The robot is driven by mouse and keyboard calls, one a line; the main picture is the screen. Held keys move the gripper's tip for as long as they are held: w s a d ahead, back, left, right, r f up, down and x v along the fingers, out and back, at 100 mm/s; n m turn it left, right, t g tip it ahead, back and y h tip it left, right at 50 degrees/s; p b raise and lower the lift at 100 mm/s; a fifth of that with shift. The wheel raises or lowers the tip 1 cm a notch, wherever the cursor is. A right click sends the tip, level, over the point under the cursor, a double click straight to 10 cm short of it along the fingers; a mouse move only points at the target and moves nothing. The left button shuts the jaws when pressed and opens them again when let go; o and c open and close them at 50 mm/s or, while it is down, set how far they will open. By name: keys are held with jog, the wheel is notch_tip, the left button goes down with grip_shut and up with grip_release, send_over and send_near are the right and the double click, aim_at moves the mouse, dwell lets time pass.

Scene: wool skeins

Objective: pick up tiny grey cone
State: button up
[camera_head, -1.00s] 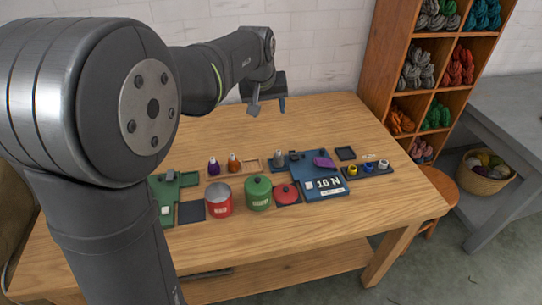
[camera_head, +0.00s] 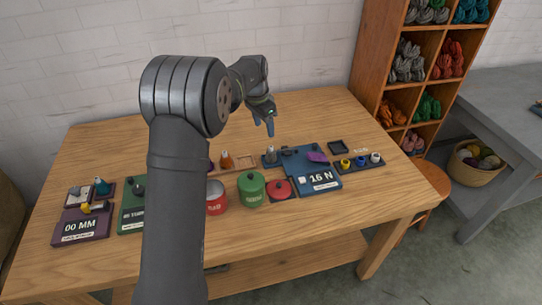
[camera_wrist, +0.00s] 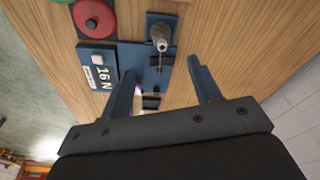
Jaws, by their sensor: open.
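The tiny grey cone (camera_head: 270,155) stands upright near the back left corner of a blue board (camera_head: 324,173) marked "16 N". In the wrist view the grey cone (camera_wrist: 160,35) shows near the top centre, beyond my fingertips and about midway between them. My gripper (camera_head: 265,124) is above the back part of the table, over and slightly behind the cone. A purple piece (camera_head: 317,156) lies on the same board.
An orange-brown cone (camera_head: 226,160) stands left of the grey one. A green canister (camera_head: 251,188), a red canister (camera_head: 216,198) and a red lid (camera_head: 279,188) are in front. Small spools sit on a dark tray (camera_head: 373,167) at right. The table's back strip is clear.

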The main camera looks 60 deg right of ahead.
aim_at(271, 147)
jog(key=f, duration=0.4)
jog(key=d+f, duration=0.1)
jog(key=f, duration=0.2)
jog(key=shift+s+f, duration=0.1)
jog(key=shift+s, duration=0.15)
jog(key=shift+s+d+f, duration=0.1)
jog(key=shift+d+f, duration=0.2)
jog(key=shift+f, duration=0.55)
jog(key=shift+s+d+f, duration=0.1)
jog(key=shift+d+f, duration=0.25)
jog(key=shift+f, duration=0.55)
jog(key=shift+s+d+f, duration=0.1)
jog(key=shift+d+f, duration=0.2)
jog(key=shift+f, duration=0.55)
jog(key=c, duration=1.1)
